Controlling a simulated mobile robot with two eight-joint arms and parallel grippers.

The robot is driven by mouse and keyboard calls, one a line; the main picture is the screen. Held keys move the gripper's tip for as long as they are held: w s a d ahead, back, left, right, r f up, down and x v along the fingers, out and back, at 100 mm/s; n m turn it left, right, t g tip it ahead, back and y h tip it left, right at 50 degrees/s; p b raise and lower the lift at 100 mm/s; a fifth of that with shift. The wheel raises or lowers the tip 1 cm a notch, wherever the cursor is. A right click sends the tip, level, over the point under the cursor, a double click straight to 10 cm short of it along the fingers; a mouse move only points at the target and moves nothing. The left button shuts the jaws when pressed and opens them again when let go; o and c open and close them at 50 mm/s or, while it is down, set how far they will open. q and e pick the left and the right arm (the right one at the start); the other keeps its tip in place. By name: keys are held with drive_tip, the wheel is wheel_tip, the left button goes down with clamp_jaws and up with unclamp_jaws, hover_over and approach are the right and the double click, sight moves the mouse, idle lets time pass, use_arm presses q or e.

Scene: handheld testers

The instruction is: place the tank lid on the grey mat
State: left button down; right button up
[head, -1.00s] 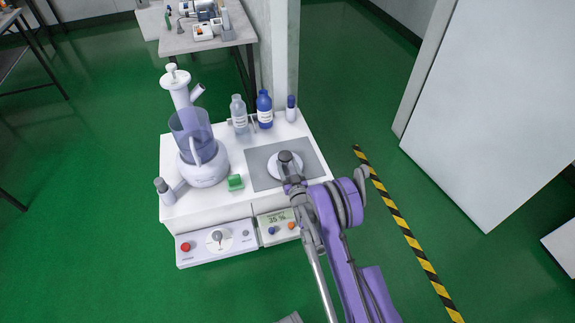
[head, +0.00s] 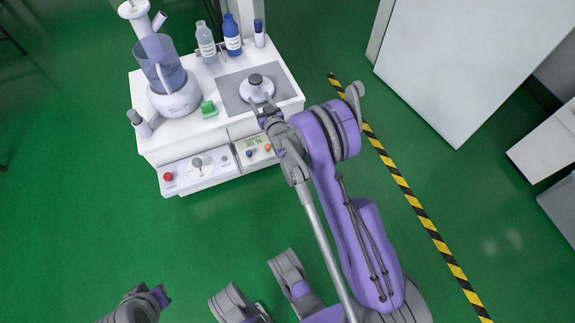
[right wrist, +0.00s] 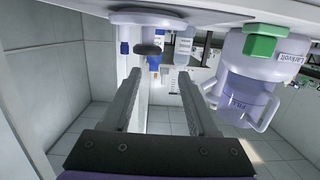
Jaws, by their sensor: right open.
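The tank lid (head: 257,92), a white disc with a dark grey knob, lies on the grey mat (head: 231,95) at the right of the white bench top. My right gripper (head: 264,109) is open and empty just in front of the lid, on the near side. In the right wrist view the lid (right wrist: 148,19) and its knob hang at the top of the picture, beyond the parted fingertips of the right gripper (right wrist: 158,76). The knob is not between the fingers. My left gripper's fingers do not show.
On the bench stand a purple-and-white jug machine (head: 176,92), a green block (head: 208,109), a clear bottle (head: 206,42), a blue bottle (head: 232,36) and a small blue-capped vial (head: 259,34). A control panel (head: 199,169) is at the front. Green floor around is clear.

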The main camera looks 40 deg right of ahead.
drive_tip(key=s+a+r+n+g+y, duration=0.1)
drive_tip(key=s+a+r+g, duration=0.2)
drive_tip(key=s+a+r, duration=0.35)
drive_tip(key=s+a+r+g+y, duration=0.1)
drive_tip(key=s+a+r+g, duration=0.25)
drive_tip(key=s, duration=0.55)
drive_tip(key=s+a+g, duration=0.2)
drive_tip(key=s, duration=1)
drive_tip(key=s+a+n+g+y, duration=0.1)
drive_tip(key=s+a+g, duration=0.1)
drive_tip(key=s, duration=1)
drive_tip(key=shift+s+a+f+g, duration=0.15)
drive_tip(key=shift+a+f+g, duration=0.3)
drive_tip(key=shift+g, duration=0.1)
